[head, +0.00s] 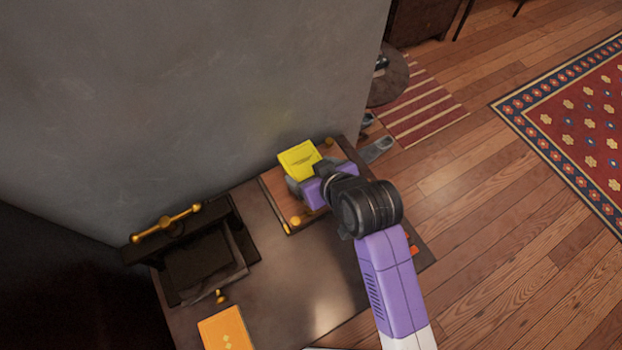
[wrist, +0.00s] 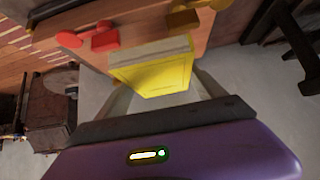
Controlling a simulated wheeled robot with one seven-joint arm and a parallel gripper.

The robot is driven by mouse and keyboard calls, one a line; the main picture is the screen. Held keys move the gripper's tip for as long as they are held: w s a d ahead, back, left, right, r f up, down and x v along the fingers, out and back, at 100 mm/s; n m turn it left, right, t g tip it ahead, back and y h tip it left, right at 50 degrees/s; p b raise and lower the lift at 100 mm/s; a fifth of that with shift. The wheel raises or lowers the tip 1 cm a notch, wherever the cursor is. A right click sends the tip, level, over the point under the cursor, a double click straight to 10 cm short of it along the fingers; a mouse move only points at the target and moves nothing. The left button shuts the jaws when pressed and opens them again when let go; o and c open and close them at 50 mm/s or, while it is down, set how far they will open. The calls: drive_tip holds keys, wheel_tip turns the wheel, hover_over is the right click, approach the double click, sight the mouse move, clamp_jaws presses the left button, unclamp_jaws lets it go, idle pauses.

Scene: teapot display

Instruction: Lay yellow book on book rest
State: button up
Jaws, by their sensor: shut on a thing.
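The yellow book (head: 300,159) is between the fingers of my gripper (head: 304,181), which is shut on it. In the wrist view the yellow book (wrist: 155,72) shows between both fingers, with its pale page edge toward the wooden board. The book rest looks to be the brown wooden board (head: 276,196) with gold knobs, on the dark table. The book and my gripper are over its far part in the head view. The board (wrist: 150,18) also shows at the top of the wrist view. I cannot tell whether the book touches it. My wrist hides the board's right part.
A dark stand with a gold bar (head: 167,222) is on the table's left. An orange book (head: 228,329) lies near the front, beside a small gold piece (head: 220,296). The table (head: 300,290) is bare in the middle. A grey wall (head: 180,90) rises behind it.

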drive_tip(key=shift+f, duration=2.2)
drive_tip(key=shift+f, duration=0.15)
drive_tip(key=o, duration=1.6)
drive_tip(key=shift+r, duration=0.2)
drive_tip(key=v, duration=1.2)
drive_tip(key=shift+d+f, duration=0.1)
drive_tip(key=shift+f, duration=0.05)
